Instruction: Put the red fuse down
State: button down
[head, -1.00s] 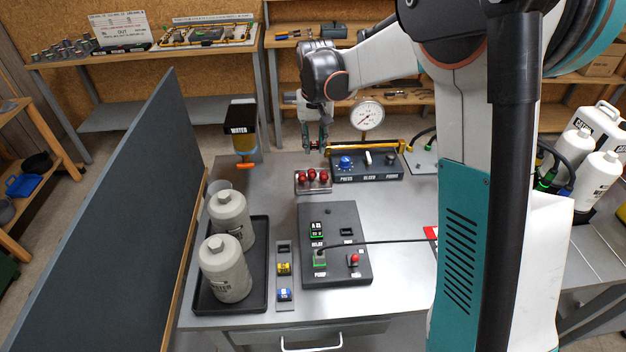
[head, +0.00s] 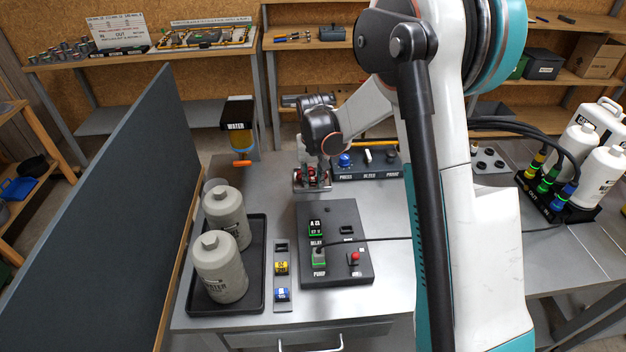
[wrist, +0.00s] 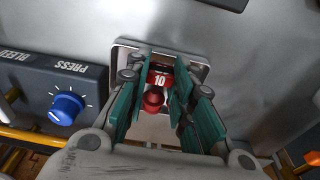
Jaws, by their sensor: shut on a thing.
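My gripper (head: 320,172) points down over a small metal plate (head: 299,188) behind the black control box. In the wrist view, its teal fingers (wrist: 161,84) are shut on the red fuse (wrist: 160,76), marked "10". A round red knob (wrist: 152,101) shows between the fingers, close to the fuse. The plate (wrist: 199,71) shows behind the fingertips. In the head view, the fuse is hard to tell from the red knobs on the plate. Whether the fuse touches the plate cannot be told.
The black control box (head: 343,261) has a plugged cable. Left of it, a strip (head: 283,308) holds a yellow fuse (head: 282,267) and a blue fuse (head: 282,294). Grey bottles (head: 220,270) stand in a black tray (head: 194,292).

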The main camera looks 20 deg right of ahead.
jog(key=shift+s+f, duration=0.15)
jog(key=shift+f, duration=0.1)
jog(key=shift+s+f+b, duration=0.2)
jog(key=shift+b, duration=0.1)
jog(key=c, duration=1.5)
grip_release()
jog(key=shift+o, duration=0.5)
jog(key=shift+w+f, duration=0.15)
jog(key=shift+w, duration=0.2)
jog(key=shift+r, duration=0.25)
